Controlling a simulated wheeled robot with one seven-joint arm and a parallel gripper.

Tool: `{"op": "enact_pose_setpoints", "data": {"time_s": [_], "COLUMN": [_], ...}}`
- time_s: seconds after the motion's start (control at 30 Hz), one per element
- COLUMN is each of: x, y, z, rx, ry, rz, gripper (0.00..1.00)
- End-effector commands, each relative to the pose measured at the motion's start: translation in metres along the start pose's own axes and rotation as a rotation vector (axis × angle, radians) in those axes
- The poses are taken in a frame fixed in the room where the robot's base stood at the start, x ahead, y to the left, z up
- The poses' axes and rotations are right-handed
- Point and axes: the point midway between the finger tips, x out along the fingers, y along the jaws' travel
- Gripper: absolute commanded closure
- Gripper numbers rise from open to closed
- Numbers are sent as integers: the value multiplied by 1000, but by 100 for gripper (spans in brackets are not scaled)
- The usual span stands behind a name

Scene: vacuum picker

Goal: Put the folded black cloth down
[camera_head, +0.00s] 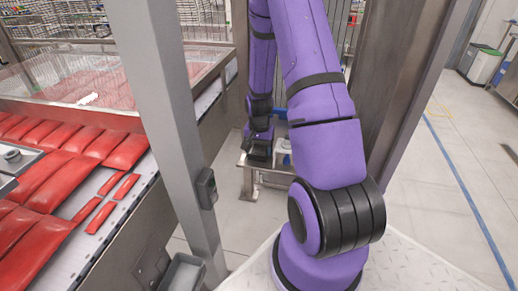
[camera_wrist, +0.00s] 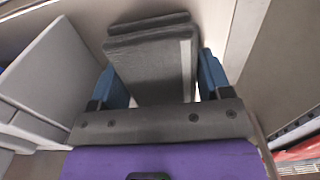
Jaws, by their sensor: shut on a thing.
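The folded black cloth (camera_wrist: 150,66) shows in the wrist view as a dark grey, layered flat bundle with a pale strip along its right side. My gripper (camera_wrist: 160,80) has a blue finger on each side of it and is shut on it. In the head view my purple arm reaches down and away, and its end is by a small metal stand (camera_head: 252,163) behind the grey post. The cloth is hard to make out there. I cannot tell whether the cloth touches a surface.
A grey post (camera_head: 168,120) stands left of my arm, and a wide steel column (camera_head: 405,80) stands right. A conveyor with red packs (camera_head: 45,190) runs along the left. A pale grey panel (camera_wrist: 55,75) is left of the gripper in the wrist view.

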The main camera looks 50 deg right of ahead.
Motion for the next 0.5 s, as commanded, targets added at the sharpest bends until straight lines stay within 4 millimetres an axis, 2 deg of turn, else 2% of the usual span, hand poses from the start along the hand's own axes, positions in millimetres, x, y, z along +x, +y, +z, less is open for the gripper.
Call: {"op": "enact_pose_setpoints", "data": {"time_s": [0.07,0.1,0.2,0.5], "x": [2,3,2,1], "y": [0,0,0,0], "z": [0,0,0,0], "rx": [0,0,0,0], "ry": [-1,-1,-1,0], "rz": [0,0,0,0], "gripper": [58,26,3,3]}}
